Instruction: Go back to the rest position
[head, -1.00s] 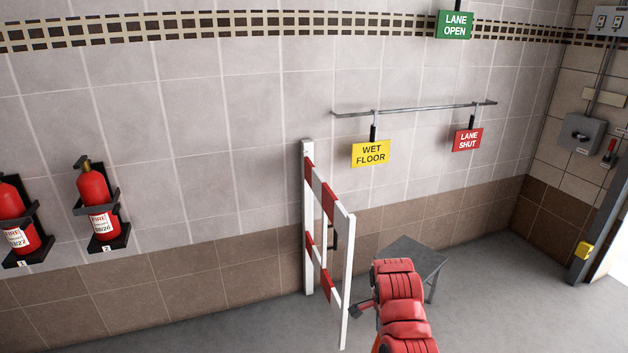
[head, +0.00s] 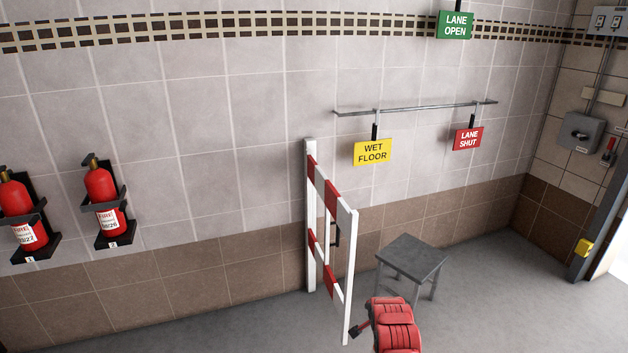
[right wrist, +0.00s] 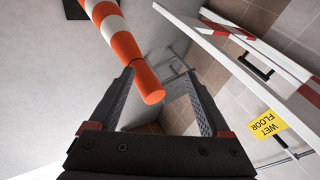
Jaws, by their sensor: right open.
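My right arm, red, shows at the bottom of the head view, with a small dark part of the right gripper (head: 361,328) at its left side, near the foot of the striped barrier. In the right wrist view the two dark fingers of the right gripper (right wrist: 159,76) are wide apart. An orange and white striped post (right wrist: 122,45) shows there, its rounded end in line with the gap between the fingers. I see nothing gripped. My left gripper is out of view.
A red and white barrier (head: 331,190) stands left of my arm. A grey stool (head: 414,257) is just behind. The yellow sign (head: 373,152) and red sign (head: 467,138) hang on a wall rail. Fire extinguishers (head: 105,203) hang at left. The floor at right is clear.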

